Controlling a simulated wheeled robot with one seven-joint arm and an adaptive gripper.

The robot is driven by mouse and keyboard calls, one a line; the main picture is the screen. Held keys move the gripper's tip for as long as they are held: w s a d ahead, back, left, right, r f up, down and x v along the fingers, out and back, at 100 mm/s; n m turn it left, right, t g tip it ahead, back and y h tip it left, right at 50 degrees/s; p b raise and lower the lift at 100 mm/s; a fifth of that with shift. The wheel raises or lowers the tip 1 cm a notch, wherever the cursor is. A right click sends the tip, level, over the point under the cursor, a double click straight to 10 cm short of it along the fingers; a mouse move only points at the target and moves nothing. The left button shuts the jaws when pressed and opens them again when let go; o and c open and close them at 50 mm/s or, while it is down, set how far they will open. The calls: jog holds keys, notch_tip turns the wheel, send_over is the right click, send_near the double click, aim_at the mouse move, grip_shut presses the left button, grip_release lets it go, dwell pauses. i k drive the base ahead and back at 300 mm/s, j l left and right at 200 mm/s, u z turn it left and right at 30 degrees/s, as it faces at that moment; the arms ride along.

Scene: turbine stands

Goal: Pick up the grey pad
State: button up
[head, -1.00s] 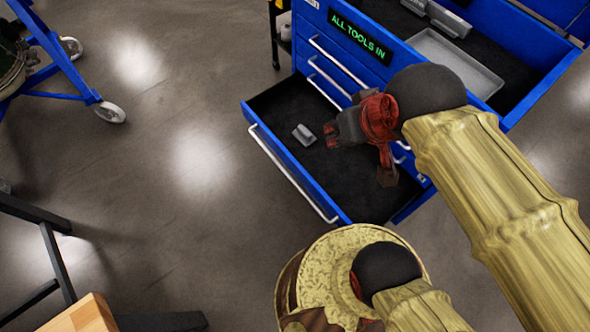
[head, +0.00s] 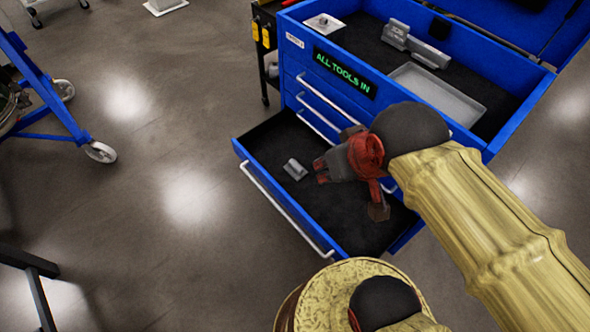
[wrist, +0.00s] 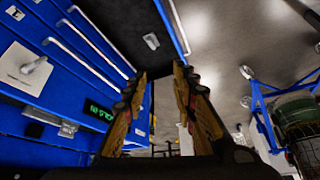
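The grey pad (head: 295,169), a small block with a raised ridge, lies on the dark floor of the open blue drawer (head: 290,210), towards its left part. In the wrist view the pad (wrist: 151,41) shows beyond the fingertips, near the upper middle. My gripper (head: 320,172) is over the drawer, just right of the pad in the head view, apparently above and apart from it. In the wrist view my gripper (wrist: 160,72) has its two fingers spread with nothing between them. My arm hides part of the drawer's right side.
The blue tool chest's open top holds a grey tray (head: 437,88), grey blocks (head: 415,45) and a white plate with a knob (head: 323,24). A sign (head: 345,73) reads "ALL TOOLS IN". A blue wheeled stand (head: 45,90) is at left. Floor between is clear.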

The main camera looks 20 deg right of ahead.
aim_at(293, 167)
jog(key=i+j+z, duration=0.35)
jog(key=j, duration=0.25)
jog(key=i+j+z, duration=0.4)
jog(key=j, duration=0.35)
jog(key=i+l, duration=0.05)
